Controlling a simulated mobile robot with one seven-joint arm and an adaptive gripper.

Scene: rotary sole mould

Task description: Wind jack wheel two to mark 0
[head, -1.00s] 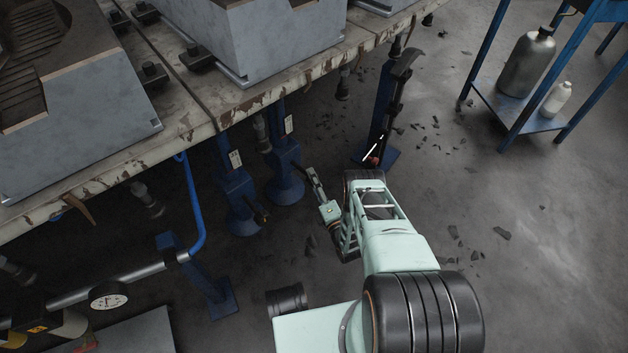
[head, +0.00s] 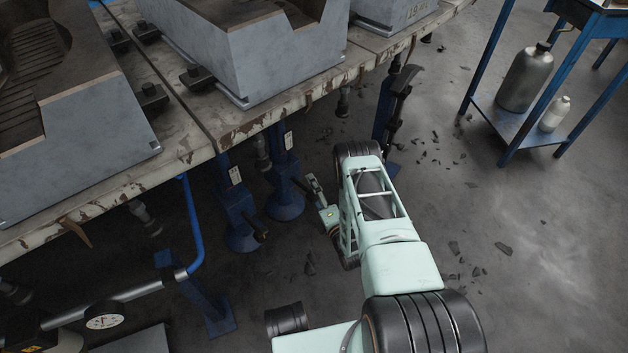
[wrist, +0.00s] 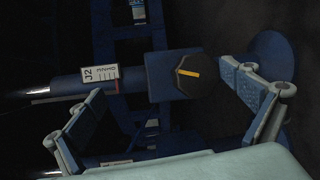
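In the wrist view, jack wheel two is a dark, many-sided knob (wrist: 195,74) with a yellow bar lying nearly level across its face. It sits on a blue jack body whose white J2 scale plate (wrist: 100,74) has ticks and small digits I cannot read surely. A red line (wrist: 117,86) shows at the plate's right end. My gripper (wrist: 162,80) is open. Its right finger is close beside the knob and its left finger is below the plate; I see no grip on the knob. In the head view my gripper (head: 314,188) is beside the blue jacks under the table.
A worn table (head: 205,125) carrying grey mould blocks (head: 270,60) overhangs the jacks. Another blue jack (head: 238,205) stands left of my gripper, with a bent blue pipe (head: 190,225) and gauge (head: 105,316) nearby. A blue stand (head: 515,125) holds bottles at right.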

